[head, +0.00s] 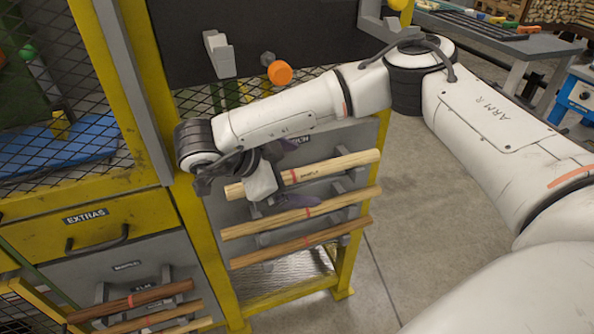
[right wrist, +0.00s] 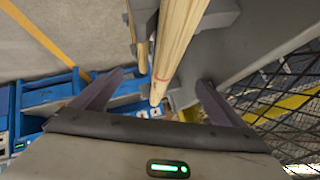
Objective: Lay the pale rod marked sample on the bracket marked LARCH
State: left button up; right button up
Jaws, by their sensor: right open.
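The pale rod marked sample (head: 342,163) is the top one of three rods on the grey panel in the head view, lying across its brackets, with a red band. My right gripper (head: 258,190) is at this rod's left part and hides some of it. In the right wrist view a pale rod (right wrist: 182,45) runs between the open, spread fingers of the right gripper (right wrist: 160,88); neither finger visibly touches it. I cannot read a LARCH label in either view; the label above the sample rod is partly hidden. My left gripper is out of view.
Two more rods, a middle one (head: 330,208) and a darker lower one (head: 300,243), lie below. A yellow drawer marked EXTRAS (head: 85,213) is left, above a grey panel (head: 150,258) with more rods. An orange knob (head: 280,73) sticks out above. Open floor (head: 420,240) lies right.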

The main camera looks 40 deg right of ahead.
jog(key=shift+w+r, duration=0.1)
jog(key=shift+w, duration=0.05)
jog(key=v, duration=1)
jog(key=shift+p, duration=0.35)
jog(key=shift+a+r, duration=0.1)
jog(key=shift+a, duration=0.1)
jog(key=p+v, duration=0.6)
jog(key=v, duration=0.2)
jog(key=shift+s+a+r, duration=0.25)
dwell(0.5)
dwell(0.3)
